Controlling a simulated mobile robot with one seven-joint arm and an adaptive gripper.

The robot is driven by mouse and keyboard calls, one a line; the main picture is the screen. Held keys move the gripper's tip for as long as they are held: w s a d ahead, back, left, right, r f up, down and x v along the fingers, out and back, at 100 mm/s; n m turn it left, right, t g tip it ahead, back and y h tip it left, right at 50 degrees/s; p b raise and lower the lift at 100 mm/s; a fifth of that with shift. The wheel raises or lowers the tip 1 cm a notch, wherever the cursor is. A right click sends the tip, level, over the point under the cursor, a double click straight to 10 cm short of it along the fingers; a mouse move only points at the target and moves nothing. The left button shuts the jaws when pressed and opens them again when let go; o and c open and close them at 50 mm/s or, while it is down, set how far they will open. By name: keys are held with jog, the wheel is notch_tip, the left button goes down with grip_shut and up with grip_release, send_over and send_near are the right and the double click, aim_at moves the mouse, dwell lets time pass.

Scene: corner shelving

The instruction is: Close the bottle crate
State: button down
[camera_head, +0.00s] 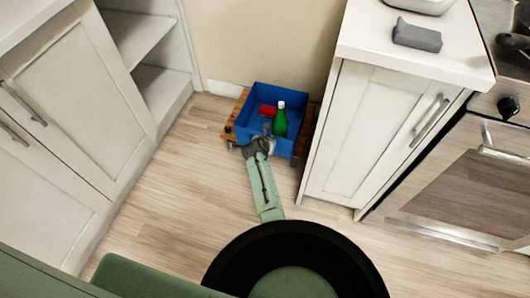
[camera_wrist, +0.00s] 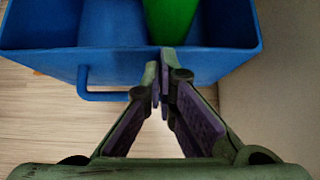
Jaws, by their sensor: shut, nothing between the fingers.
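The blue bottle crate (camera_head: 304,112) sits on a wooden board with wheels, on the floor in the corner between the cabinets. Its top is open. My gripper (camera_head: 258,147) is at the crate's near side, shut and empty. In the wrist view my gripper (camera_wrist: 161,82) overlaps the near wall (camera_wrist: 215,62), just right of a blue handle loop (camera_wrist: 105,96); I cannot tell whether it touches. The green bottle (camera_wrist: 170,20) shows behind the fingertips.
The wooden board (camera_head: 303,143) sticks out around the crate. A white cabinet (camera_head: 360,125) stands close on the right, with an oven (camera_head: 460,180) beyond it. Open shelves (camera_head: 150,80) and cabinets (camera_head: 75,90) line the left. The floor (camera_head: 170,190) between is clear.

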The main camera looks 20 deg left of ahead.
aim_at(275, 127)
jog(key=w+b, duration=0.2)
jog(key=w, duration=0.4)
jog(key=shift+w+d+f, duration=0.1)
jog(key=shift+f, duration=0.05)
jog(key=shift+w, duration=0.15)
jog(key=shift+w+r, duration=0.1)
jog(key=shift+r, duration=0.2)
